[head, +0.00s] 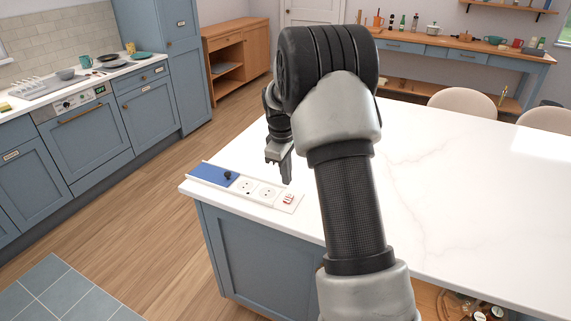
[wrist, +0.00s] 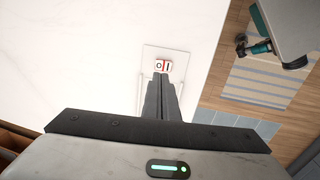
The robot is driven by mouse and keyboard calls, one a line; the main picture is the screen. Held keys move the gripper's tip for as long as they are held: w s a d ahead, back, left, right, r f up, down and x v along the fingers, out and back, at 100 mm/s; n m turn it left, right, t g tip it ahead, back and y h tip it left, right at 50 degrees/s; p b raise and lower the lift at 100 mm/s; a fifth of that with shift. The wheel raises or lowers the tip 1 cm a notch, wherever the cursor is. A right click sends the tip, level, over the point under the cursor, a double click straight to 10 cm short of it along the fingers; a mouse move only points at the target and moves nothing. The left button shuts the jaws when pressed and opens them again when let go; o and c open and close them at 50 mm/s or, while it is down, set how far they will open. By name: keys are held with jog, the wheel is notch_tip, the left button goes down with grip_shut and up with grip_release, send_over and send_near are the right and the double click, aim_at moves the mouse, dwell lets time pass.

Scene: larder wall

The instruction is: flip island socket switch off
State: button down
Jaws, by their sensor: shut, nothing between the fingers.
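The island socket strip (head: 245,187) lies along the near left edge of the white island top. It has a blue section with a black knob at the left, two white sockets, and the switch (head: 288,199) at its right end. In the wrist view the switch (wrist: 163,66) shows an O mark and an I mark with red beside them; I cannot tell its position. My gripper (head: 287,181) points down, just behind the switch in the head view. In the wrist view my gripper (wrist: 161,78) is shut and empty, its tips just below the switch and hiding part of the plate.
The white island top (head: 440,190) is mostly clear to the right. Two pale chairs (head: 462,102) stand at its far side. A blue counter with a hob panel (head: 75,104) runs along the left wall. Wooden floor (head: 140,200) is open between counter and island.

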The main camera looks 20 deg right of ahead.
aim_at(289, 195)
jog(key=f, duration=0.6)
jog(key=shift+w+d, duration=0.35)
jog(key=shift+w, duration=0.05)
jog(key=shift+d, duration=0.1)
